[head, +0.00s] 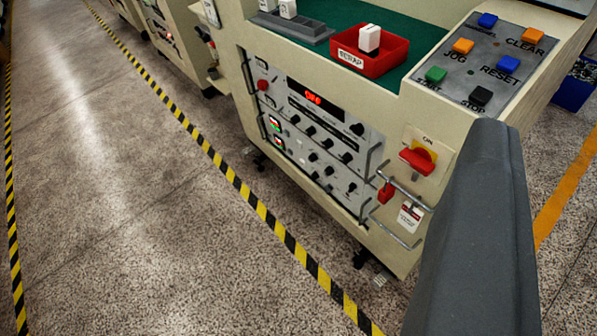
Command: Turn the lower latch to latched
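I cannot make out a clear lower latch on the cream machine cabinet (300,190). A red rotary handle on a yellow plate (421,158) marked ON sits on the cabinet's right front. Below it are two metal bars, an upper bar (408,192) and a lower bar (392,233). A red padlock-like piece (386,193) hangs by the upper bar, with a white and red tag (409,217) beside it. A large dark grey part, seemingly of my gripper (482,235), stands at the right and hides the cabinet's right side. Its fingertips cannot be told apart.
A control panel (312,135) with knobs and a red display faces front. On top are a red SCRAP tray (385,62) holding a white piece, a grey tray (292,28) and a button panel (487,60). Open floor (110,200) lies left, with yellow-black tape (245,192).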

